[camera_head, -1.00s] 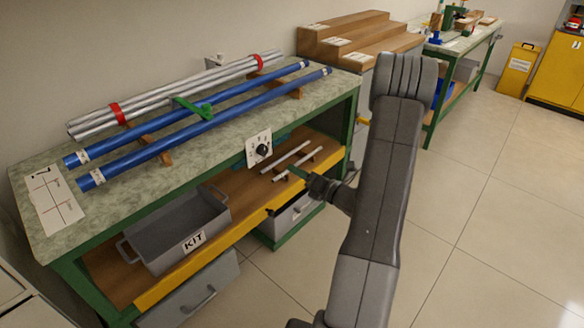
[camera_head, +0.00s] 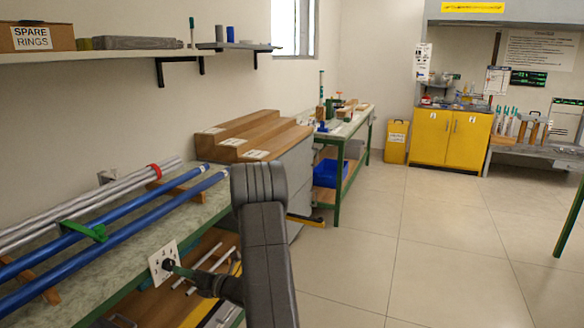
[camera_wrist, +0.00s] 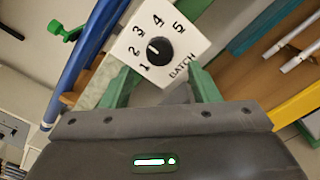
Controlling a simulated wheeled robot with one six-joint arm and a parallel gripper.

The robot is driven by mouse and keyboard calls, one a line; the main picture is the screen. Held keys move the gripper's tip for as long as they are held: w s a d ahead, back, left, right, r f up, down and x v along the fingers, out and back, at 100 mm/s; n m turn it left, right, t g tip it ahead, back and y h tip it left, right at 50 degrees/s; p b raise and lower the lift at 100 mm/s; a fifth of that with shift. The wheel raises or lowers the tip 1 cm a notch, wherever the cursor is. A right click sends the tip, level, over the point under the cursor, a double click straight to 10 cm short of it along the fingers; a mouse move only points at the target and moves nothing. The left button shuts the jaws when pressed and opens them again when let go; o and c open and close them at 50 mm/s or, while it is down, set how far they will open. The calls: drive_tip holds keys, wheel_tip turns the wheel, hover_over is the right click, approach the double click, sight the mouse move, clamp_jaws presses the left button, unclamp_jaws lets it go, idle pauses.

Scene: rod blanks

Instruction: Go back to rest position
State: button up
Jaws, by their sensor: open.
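My gripper (camera_head: 178,268) is at the lower left of the head view, close in front of the white batch dial panel (camera_head: 154,272) on the bench's front edge. In the wrist view my gripper (camera_wrist: 163,82) has its two green fingers spread apart with nothing between them. The dial panel (camera_wrist: 186,42) with its black knob (camera_wrist: 159,51) is just beyond the fingertips, and the knob's white mark points near 2. Whether a finger touches the panel cannot be told.
Blue rods (camera_head: 120,236) and silver rods (camera_head: 120,193) lie on the bench at left. White rods (camera_head: 205,268) lie on the shelf below. Wooden steps (camera_head: 245,130) stand behind my arm. A yellow cabinet (camera_head: 448,140) is at the back. The tiled floor (camera_head: 420,250) at right is clear.

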sight(172, 266)
drive_tip(key=x, duration=0.4)
drive_tip(key=shift+w+a, duration=0.15)
drive_tip(key=shift+a, duration=0.2)
drive_tip(key=shift+d, duration=0.1)
drive_tip(key=shift+d, duration=0.1)
